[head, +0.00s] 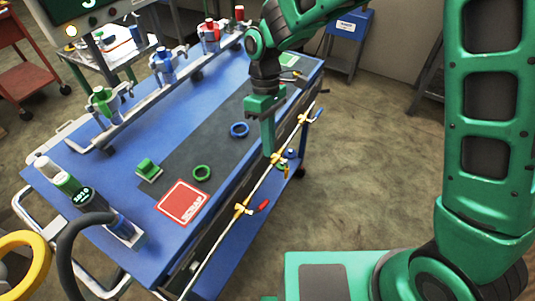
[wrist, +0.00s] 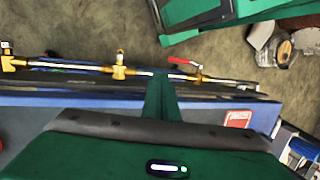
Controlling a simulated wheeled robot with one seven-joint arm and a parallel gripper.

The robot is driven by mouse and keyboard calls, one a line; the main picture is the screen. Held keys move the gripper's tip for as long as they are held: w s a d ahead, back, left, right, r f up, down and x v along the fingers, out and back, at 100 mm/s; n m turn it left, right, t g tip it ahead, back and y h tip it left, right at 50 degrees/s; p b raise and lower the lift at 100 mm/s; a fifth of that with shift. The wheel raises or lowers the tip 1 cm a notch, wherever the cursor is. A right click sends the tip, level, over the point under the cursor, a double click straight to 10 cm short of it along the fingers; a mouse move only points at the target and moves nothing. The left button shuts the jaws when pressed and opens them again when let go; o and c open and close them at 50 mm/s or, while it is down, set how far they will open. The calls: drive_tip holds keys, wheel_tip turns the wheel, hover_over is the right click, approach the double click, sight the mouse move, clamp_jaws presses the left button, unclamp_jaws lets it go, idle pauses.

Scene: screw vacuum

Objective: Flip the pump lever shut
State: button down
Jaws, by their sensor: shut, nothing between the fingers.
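A metal pipe (head: 258,186) with several brass valves runs along the table's long edge. The near valve (head: 243,209) has a red lever (head: 263,205), which also shows in the wrist view (wrist: 181,61). A middle valve (wrist: 120,71) sits left of my fingers in the wrist view; a blue handle (head: 291,153) shows beside it in the head view. The far valve (head: 303,118) has a blue lever (head: 317,119). No label tells which is the pump lever. My gripper (head: 269,151) is shut and empty, pointing down at the pipe, close to the middle valve. I cannot tell whether it touches.
The blue table (head: 120,180) holds a blue ring (head: 239,130), a green ring (head: 201,172), a green block (head: 147,168) and a red scrap mat (head: 181,203). A rack (head: 140,105) with several coloured tools stands behind. Open floor (head: 370,150) lies right of the pipe.

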drive_tip(key=shift+r, duration=0.1)
drive_tip(key=s+d+r+m+t, duration=0.1)
drive_tip(key=d+r+m, duration=0.4)
drive_tip(key=d, duration=0.8)
drive_tip(key=d+r+m+t, duration=0.1)
drive_tip(key=d+r+m, duration=0.35)
drive_tip(key=d, duration=0.85)
drive_tip(key=s+d+r+m+t, duration=0.1)
drive_tip(key=s+d+r+m, duration=0.1)
drive_tip(key=s+d+m, duration=0.7)
drive_tip(key=s+d, duration=0.6)
drive_tip(key=s, duration=0.3)
drive_tip(key=shift+t+y, duration=0.4)
drive_tip(key=shift+r+m, duration=0.1)
drive_tip(key=shift+m, duration=0.15)
